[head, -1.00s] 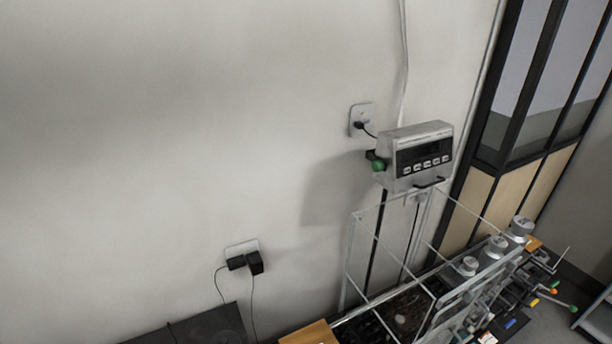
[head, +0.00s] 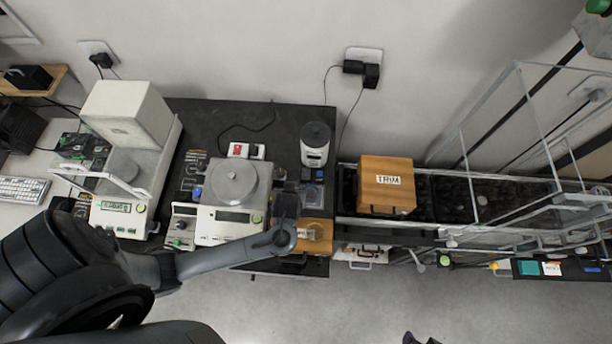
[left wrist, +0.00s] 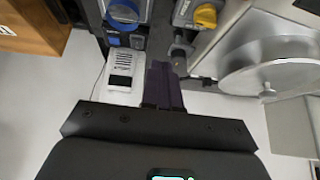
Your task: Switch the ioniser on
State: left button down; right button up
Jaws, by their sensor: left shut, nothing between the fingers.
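My left gripper (head: 286,200) is over the dark table, just right of the balance with a round metal pan (head: 235,182). In the left wrist view its dark fingers (left wrist: 164,82) are together and hold nothing. No readable label marks the ioniser. A small grey unit with a green button (head: 181,226) stands left of that balance, and a white canister with a black top (head: 314,148) stands behind and right of the gripper. A white box with a dark window (left wrist: 120,78) is beside the fingers in the left wrist view. My right gripper is not in view.
A boxy white balance (head: 126,120) stands at the left. A red and white switch block (head: 240,150) is behind the round pan. A wooden box marked TRIM (head: 386,182) and a clear-panelled frame (head: 500,150) are at the right. Blue and yellow-knobbed items (left wrist: 205,16) lie close to the fingers.

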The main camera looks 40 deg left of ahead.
pick_arm(q)
jog(key=w+r+t+b, duration=0.1)
jog(key=w+b, duration=0.1)
jog(key=w, duration=0.4)
jog(key=shift+w+r, duration=0.15)
jog(key=shift+w, duration=0.05)
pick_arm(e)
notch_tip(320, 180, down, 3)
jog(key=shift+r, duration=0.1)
pick_arm(q)
jog(key=b, duration=0.4)
send_over(306, 175)
jog(key=s+d, duration=0.1)
jog(key=s, duration=0.1)
notch_tip(306, 175, down, 8)
jog(key=r, duration=0.1)
jog(key=f, duration=0.3)
jog(key=shift+w+d+f, duration=0.1)
jog(key=shift+w+f, duration=0.1)
jog(key=shift+f, duration=0.05)
jog(key=shift+d+f, duration=0.1)
jog(key=shift+f, duration=0.6)
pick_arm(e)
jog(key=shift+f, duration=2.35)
pick_arm(q)
jog(key=shift+s+f, duration=0.1)
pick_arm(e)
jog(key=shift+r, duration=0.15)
